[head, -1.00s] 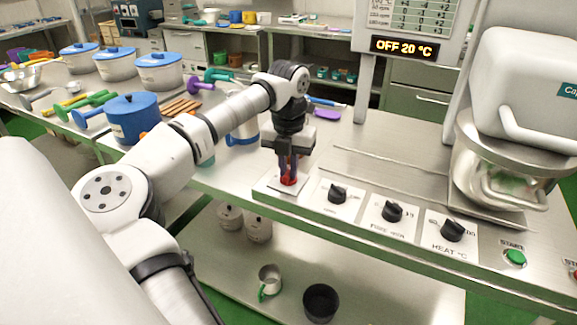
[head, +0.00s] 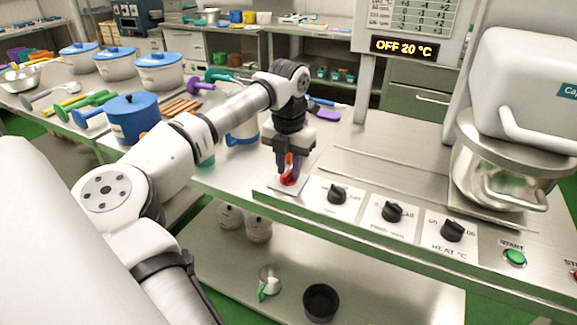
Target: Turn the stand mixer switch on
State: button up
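The stand mixer (head: 525,90) is at the right, with a steel bowl (head: 500,180) under its head. Its control panel runs along the table's front edge. At the panel's left end is a red switch (head: 290,178) on a pale plate. My gripper (head: 289,170) points down at the red switch, with its fingertips at the switch and partly covering it. The switch looks tilted. I cannot tell whether the fingers grip it or only touch it. The display (head: 404,48) reads OFF 20 °C.
Black knobs (head: 337,194), (head: 392,211) and (head: 452,230) and a green start button (head: 515,257) line the panel right of my gripper. A blue pot (head: 133,117) stands left, behind my arm. A black cup (head: 320,301) is on the lower shelf.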

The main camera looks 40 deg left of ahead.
aim_at(289, 171)
jog(key=shift+o, duration=0.5)
notch_tip(289, 171, up, 14)
jog(key=p, duration=0.9)
jog(key=shift+f, duration=0.15)
